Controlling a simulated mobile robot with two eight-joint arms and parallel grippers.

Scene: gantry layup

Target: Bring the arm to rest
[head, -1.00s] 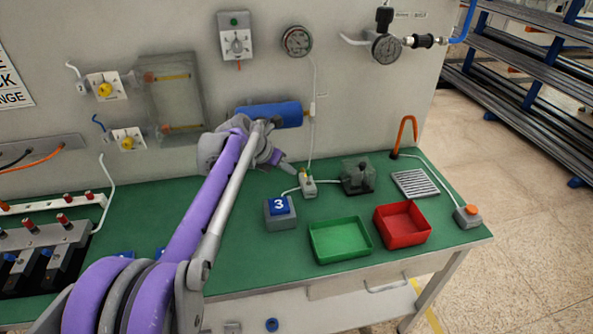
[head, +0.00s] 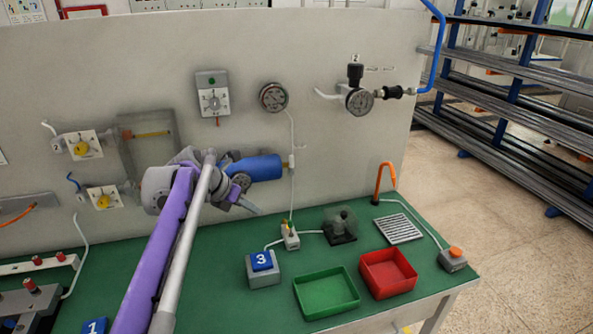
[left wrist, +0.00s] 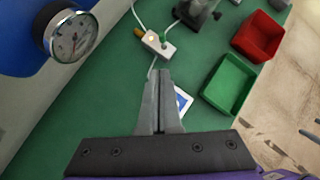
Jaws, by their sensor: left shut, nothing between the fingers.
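My left arm reaches in from the lower left of the head view, purple and grey. Its left gripper (head: 250,208) is raised in front of the panel, over the back of the green bench (head: 210,275). In the left wrist view the two fingers (left wrist: 160,103) are together, shut with nothing between them. Below the fingertips are a small white connector block (left wrist: 156,43) and part of a blue-and-white label (left wrist: 183,100), partly hidden by the fingers. My right gripper is in neither view.
A blue cylinder (head: 254,168) on the panel sits close by the gripper. A grey block with a blue 3 (head: 262,270), a green tray (head: 327,293), a red tray (head: 388,273), a dark clear-covered device (head: 340,226) and an orange hook (head: 383,180) occupy the bench. Open floor lies right.

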